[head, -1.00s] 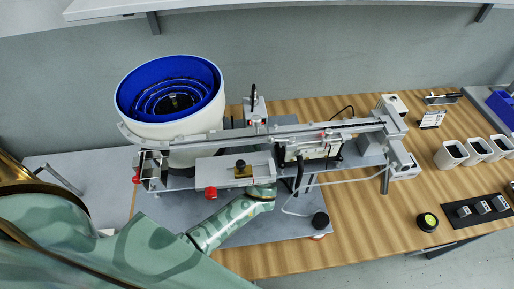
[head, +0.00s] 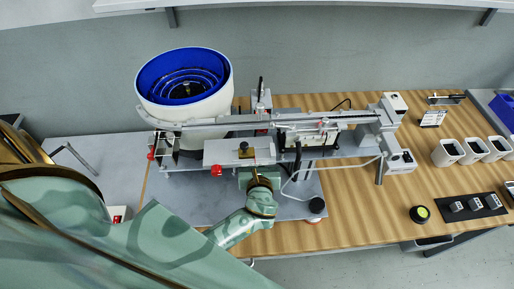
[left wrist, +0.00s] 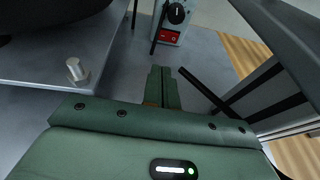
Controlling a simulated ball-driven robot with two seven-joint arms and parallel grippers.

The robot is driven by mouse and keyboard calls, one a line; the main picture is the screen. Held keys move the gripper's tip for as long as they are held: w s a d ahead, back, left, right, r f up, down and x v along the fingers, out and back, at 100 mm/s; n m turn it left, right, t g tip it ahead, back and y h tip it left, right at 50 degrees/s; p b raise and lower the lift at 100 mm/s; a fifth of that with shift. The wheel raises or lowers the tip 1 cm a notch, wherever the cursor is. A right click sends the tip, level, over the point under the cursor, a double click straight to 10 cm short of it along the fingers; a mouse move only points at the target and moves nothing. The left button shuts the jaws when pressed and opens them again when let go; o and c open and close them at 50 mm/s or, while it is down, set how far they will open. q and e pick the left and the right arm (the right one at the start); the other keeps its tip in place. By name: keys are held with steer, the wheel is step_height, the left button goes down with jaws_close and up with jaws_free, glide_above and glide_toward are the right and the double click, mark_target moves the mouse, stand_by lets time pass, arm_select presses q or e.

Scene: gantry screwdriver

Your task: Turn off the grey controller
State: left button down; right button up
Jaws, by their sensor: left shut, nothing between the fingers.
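A grey controller box (left wrist: 170,25) shows at the top of the left wrist view. It has a black knob and a red rocker switch (left wrist: 169,38) on its face. My left gripper (left wrist: 161,72) is shut and empty, its fingertips pointing toward the box and apart from it, a little below the switch in the picture. My right gripper is not in view.
A blue-lined bowl (head: 185,85) stands at the machine's left. A metal post (left wrist: 77,70) and dark rod (left wrist: 203,90) flank the gripper. Black-lined bins (head: 447,153) stand right.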

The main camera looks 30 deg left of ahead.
arm_select(q)
steer(key=v, duration=0.4)
steer(key=p+v, duration=0.1)
steer(key=v, duration=0.8)
steer(key=shift+s+a+r+p, duration=0.15)
steer(key=shift+s+p, duration=0.25)
steer(key=shift+s, duration=0.1)
steer(key=shift+w, duration=0.15)
